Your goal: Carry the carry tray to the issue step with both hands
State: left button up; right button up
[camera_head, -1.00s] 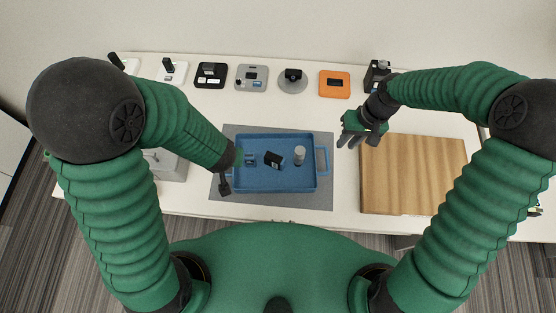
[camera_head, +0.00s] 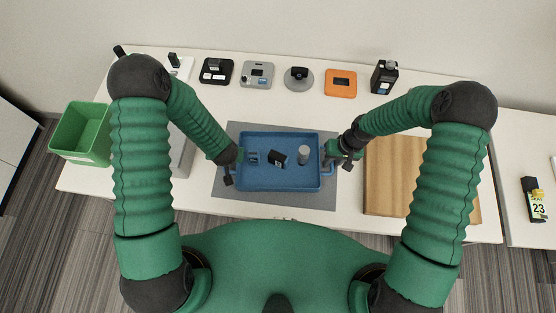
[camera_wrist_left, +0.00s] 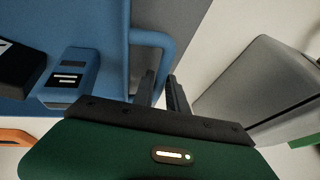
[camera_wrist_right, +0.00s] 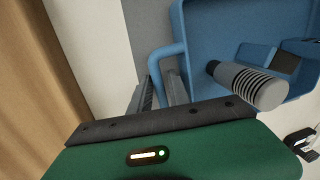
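The blue carry tray (camera_head: 240,180) lies on a grey mat (camera_head: 222,187) on the white table, with a loop handle at each short end. In it are a dark block (camera_head: 278,157), a grey-white cylinder (camera_head: 304,154) and a small blue item (camera_head: 253,157). My left gripper (camera_wrist_left: 163,90) has its fingers close together around the left handle (camera_wrist_left: 170,48) and looks shut on it. My right gripper (camera_wrist_right: 158,92) is likewise around the right handle (camera_wrist_right: 168,52). Fingertips are partly hidden in the head view. I cannot make out an issue step for certain.
A wooden board (camera_head: 393,180) lies close right of the tray. A grey box (camera_head: 182,150) stands left, partly behind my left arm, and a green bin (camera_head: 83,133) beyond it. Several devices, including an orange one (camera_head: 340,83), line the back. A black-yellow item (camera_head: 534,200) is far right.

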pick_arm(q)
jog(key=shift+w+f, duration=0.1)
jog(key=shift+f, duration=0.15)
pick_arm(e)
jog(key=shift+f, duration=0.3)
jog(key=shift+s, duration=0.1)
pick_arm(q)
jog(key=shift+d, duration=0.1)
pick_arm(e)
jog(key=shift+d, duration=0.1)
pick_arm(q)
grip_shut()
pick_arm(e)
jog(key=c, duration=0.4)
grip_shut()
pick_arm(q)
jog(key=shift+r, duration=0.1)
pick_arm(e)
jog(key=shift+r, duration=0.1)
